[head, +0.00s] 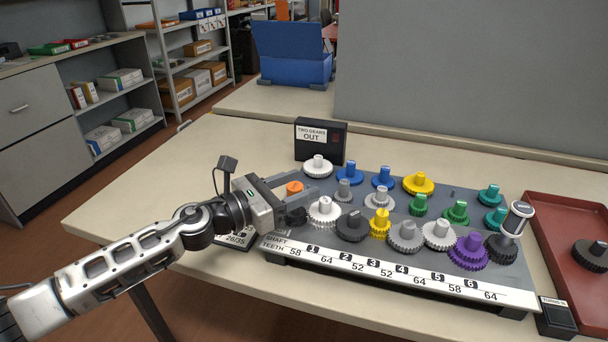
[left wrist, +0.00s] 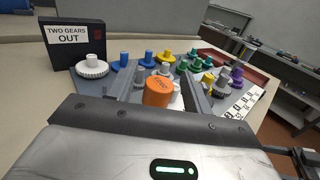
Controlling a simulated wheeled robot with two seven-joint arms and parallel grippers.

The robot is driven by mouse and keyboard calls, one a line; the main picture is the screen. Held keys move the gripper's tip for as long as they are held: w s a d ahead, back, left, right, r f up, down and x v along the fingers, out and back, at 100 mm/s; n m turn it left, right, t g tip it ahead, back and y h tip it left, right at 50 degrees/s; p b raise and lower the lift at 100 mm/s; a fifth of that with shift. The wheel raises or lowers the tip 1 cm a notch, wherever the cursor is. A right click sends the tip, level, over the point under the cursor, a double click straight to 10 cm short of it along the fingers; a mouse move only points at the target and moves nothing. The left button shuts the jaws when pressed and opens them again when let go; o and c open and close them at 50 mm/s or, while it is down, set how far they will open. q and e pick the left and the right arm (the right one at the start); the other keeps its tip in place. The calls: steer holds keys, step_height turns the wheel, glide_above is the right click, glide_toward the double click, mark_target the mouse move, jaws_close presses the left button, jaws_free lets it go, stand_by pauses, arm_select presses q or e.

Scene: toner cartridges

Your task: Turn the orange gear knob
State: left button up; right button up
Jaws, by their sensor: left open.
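The orange gear knob (head: 294,187) stands at the left end of the grey gear board (head: 462,189). It also shows large in the left wrist view (left wrist: 158,93), with markings on its top. My left gripper (head: 310,190) comes in from the left, low over the board. Its jaws are open, with one finger on each side of the orange knob. I cannot tell whether either finger touches it. The knob's lower part is hidden by the gripper. My right gripper is not in view.
A black box reading "TWO GEARS OUT" (head: 320,141) stands behind the board. White, blue, yellow, green, grey and purple gears fill the board right of the gripper. A numbered label strip (head: 400,277) runs along the front. A red tray (head: 565,220) holds a dark gear at right.

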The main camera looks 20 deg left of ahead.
arm_select(q)
steer(key=shift+x, duration=1)
steer(key=c, duration=1)
steer(key=shift+o, duration=0.2)
